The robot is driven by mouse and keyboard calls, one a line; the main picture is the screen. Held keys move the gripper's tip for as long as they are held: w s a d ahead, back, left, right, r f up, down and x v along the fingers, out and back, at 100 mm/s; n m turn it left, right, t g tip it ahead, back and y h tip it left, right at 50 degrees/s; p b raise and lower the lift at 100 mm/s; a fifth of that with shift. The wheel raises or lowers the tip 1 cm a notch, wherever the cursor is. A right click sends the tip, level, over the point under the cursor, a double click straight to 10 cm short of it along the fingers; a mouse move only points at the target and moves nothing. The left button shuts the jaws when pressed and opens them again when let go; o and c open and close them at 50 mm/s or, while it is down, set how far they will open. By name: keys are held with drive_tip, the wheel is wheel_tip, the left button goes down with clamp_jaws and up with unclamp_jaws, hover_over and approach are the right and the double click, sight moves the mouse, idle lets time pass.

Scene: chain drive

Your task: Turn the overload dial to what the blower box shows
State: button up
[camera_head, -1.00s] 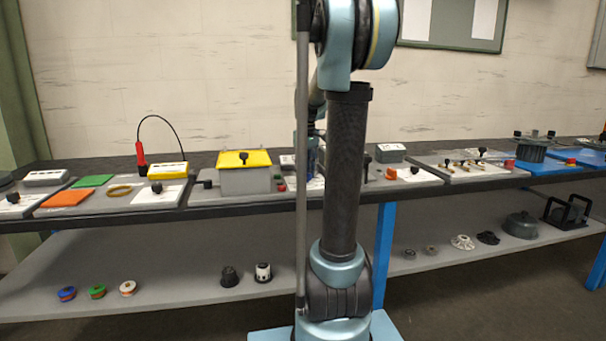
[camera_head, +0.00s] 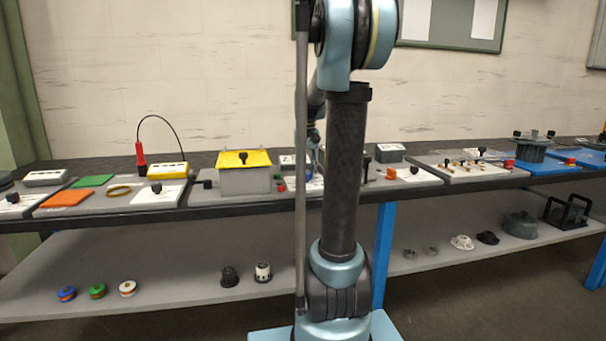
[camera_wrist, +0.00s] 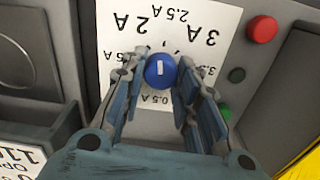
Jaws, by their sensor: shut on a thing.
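The overload dial is a blue round knob (camera_wrist: 160,70) with a white mark on its top, seen in the wrist view. It sits on a white scale plate (camera_wrist: 113,28) with printed values such as 0.5 A, 2 A, 2.5 A and 3 A, mostly upside down in this view. My gripper (camera_wrist: 160,72) is shut on the knob, one finger at each side. The fingers hide part of the scale, and the exact value at the mark cannot be read. I cannot tell which thing is the blower box.
A red button (camera_wrist: 262,29) and green buttons (camera_wrist: 237,103) lie right of the scale. A white printed card (camera_wrist: 22,160) is at lower left. In the head view a grey box with a yellow lid (camera_head: 244,158) stands left of my arm.

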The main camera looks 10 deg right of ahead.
sight(306, 173)
drive_tip(key=shift+s+m, duration=0.1)
drive_tip(key=shift+m, duration=0.9)
drive_tip(key=o, duration=1.1)
drive_tip(key=shift+c, duration=0.2)
drive_tip(key=shift+r, duration=0.1)
wheel_tip(306, 173, up, 12)
drive_tip(key=shift+f, duration=0.2)
